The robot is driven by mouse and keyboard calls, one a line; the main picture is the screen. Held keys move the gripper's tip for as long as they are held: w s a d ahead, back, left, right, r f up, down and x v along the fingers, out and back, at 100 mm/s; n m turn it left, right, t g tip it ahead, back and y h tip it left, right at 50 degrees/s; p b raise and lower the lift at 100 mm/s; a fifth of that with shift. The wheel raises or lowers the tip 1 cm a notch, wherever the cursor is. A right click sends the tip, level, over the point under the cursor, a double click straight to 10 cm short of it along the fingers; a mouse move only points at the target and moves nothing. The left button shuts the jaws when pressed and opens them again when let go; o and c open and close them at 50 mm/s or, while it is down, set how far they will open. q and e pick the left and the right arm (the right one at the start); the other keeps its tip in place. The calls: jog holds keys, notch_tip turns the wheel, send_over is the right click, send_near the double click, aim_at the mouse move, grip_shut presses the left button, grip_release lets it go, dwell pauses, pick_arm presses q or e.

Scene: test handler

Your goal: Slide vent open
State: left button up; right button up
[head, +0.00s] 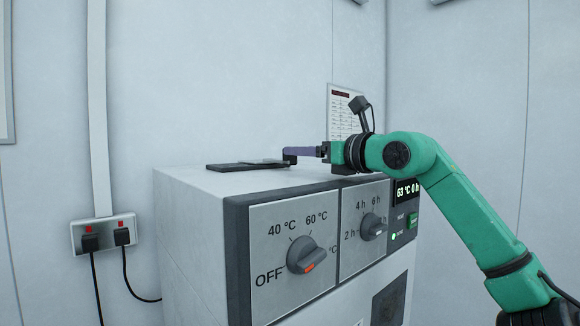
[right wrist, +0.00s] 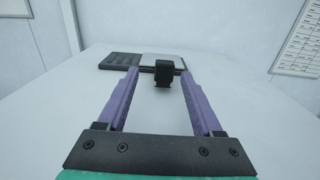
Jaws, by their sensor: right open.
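The vent lies on top of the grey cabinet. Its dark slotted part (head: 232,167) is at the left and also shows in the right wrist view (right wrist: 119,60). A light cover plate (right wrist: 160,59) lies to the right of the slots, with a black knob (right wrist: 164,75) standing at its near side. The knob also shows in the head view (head: 290,159). My right gripper (head: 287,151) is open, its purple fingers low over the cabinet top. In the right wrist view the fingertips (right wrist: 160,70) stand on either side of the knob, with gaps showing. My left gripper is out of view.
The cabinet (head: 190,225) has a front panel with a temperature dial (head: 306,256), a time dial (head: 372,226) and a lit display (head: 407,190). A wall socket (head: 103,233) with two plugs is at the left. The cabinet top around the vent is clear.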

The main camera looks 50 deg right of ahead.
jog(key=s+b, duration=0.1)
jog(key=s, duration=0.1)
jog(key=s+b, duration=0.1)
jog(key=s, duration=0.5)
jog(key=shift+s+a+f+b, duration=0.1)
jog(key=shift+a+b, duration=0.15)
jog(key=shift+b, duration=0.15)
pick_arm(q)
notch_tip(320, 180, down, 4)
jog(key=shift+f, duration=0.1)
pick_arm(e)
jog(key=shift+a, duration=0.1)
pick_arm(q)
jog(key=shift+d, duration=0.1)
pick_arm(e)
jog(key=shift+s, duration=0.1)
